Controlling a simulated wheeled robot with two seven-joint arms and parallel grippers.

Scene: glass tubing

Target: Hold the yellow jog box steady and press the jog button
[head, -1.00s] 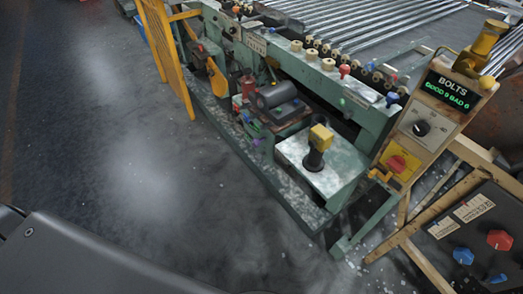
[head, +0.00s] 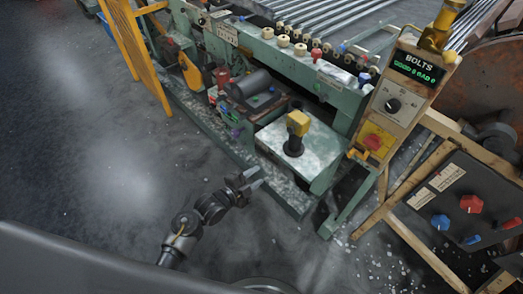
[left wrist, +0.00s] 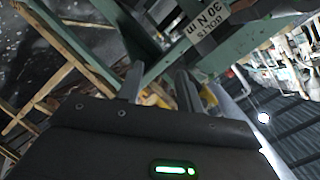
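A small yellow box (head: 298,122) sits on a black stem on the pale top of a green machine stand in the head view. A second yellow box (head: 376,142) with a red button (head: 373,142) is on the panel at the right. No label shows which is the jog box. My left gripper (head: 257,180) is low beside the green frame, below and left of the stemmed box and apart from it. In the left wrist view its two fingers (left wrist: 160,82) are spread and empty, with something yellow partly hidden behind them. My right gripper is in no view.
The green machine's base rail (head: 215,130) runs close to my left gripper. A BOLTS counter panel (head: 419,68) stands at the right, with a dark box of red and blue knobs (head: 462,205) below it. The floor (head: 110,170) at the left is clear.

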